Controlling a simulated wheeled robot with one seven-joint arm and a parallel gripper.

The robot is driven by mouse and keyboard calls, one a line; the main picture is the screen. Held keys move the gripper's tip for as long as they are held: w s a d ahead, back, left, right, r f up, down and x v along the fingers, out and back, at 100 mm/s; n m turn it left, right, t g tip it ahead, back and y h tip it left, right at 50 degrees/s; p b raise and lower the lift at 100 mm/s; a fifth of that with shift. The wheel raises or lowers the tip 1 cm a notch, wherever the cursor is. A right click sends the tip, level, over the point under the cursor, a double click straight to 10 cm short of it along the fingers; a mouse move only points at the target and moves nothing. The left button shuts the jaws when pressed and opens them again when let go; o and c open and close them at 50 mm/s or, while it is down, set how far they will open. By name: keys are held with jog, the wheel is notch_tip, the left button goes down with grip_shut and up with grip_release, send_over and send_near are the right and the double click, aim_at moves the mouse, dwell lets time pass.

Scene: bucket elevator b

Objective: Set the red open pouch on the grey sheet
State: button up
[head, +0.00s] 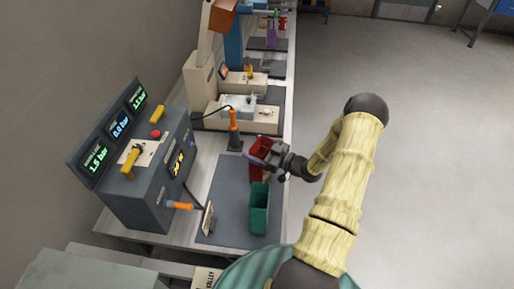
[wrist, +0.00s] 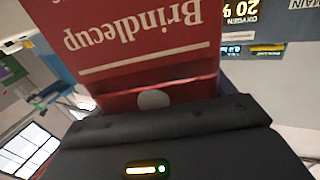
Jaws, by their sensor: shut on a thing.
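The red open pouch (head: 259,170) is in my gripper (head: 266,158), at the far right part of the grey sheet in the head view. In the wrist view the pouch (wrist: 145,45) fills the upper middle, its white "Brindlecup" lettering upside down. My gripper is shut on it, and the dark gripper body hides its near end. The dark grey sheet (head: 222,205) lies flat on the bench. I cannot tell whether the pouch touches the sheet or hangs over it.
A green open pouch (head: 259,217) stands on the sheet, nearer than the red one. A dark console (head: 150,180) with displays is at the left. An orange-handled tool (head: 233,125) stands behind the sheet. A small sign (head: 207,218) stands at the sheet's left edge. Open floor lies right.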

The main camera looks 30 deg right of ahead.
jog(key=shift+f, duration=0.2)
jog(key=shift+f, duration=0.2)
jog(key=o, duration=0.7)
jog(key=shift+s+r, duration=0.1)
jog(key=shift+r, duration=0.15)
jog(key=b+v, duration=0.1)
jog(key=v, duration=1.1)
